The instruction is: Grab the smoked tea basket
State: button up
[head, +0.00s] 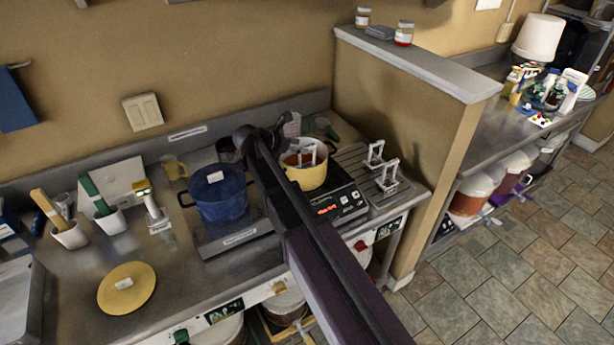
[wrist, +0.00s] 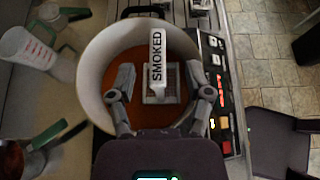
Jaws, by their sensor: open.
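The smoked tea basket (wrist: 158,62) shows in the wrist view, its white handle label reading SMOKED. Its mesh body sits in amber liquid inside a round pot (wrist: 95,70). In the head view the pot is pale yellow (head: 312,181) and stands on the black hot plate, with white basket handles (head: 312,152) rising from it. My gripper (wrist: 160,96) is open above the pot, one finger left of the basket and one right, with gaps on both sides.
A hot plate control panel (wrist: 215,85) lies right of the pot. Two more white-handled baskets (head: 387,178) stand on the slatted rack at right. A blue lidded pot (head: 218,195) stands left of my arm. A measuring cup (wrist: 25,45) lies left in the wrist view.

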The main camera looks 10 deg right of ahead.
aim_at(307, 146)
jog(key=shift+b+x, duration=0.75)
jog(key=shift+x, duration=1.1)
jog(key=shift+w+a, duration=0.1)
grip_shut()
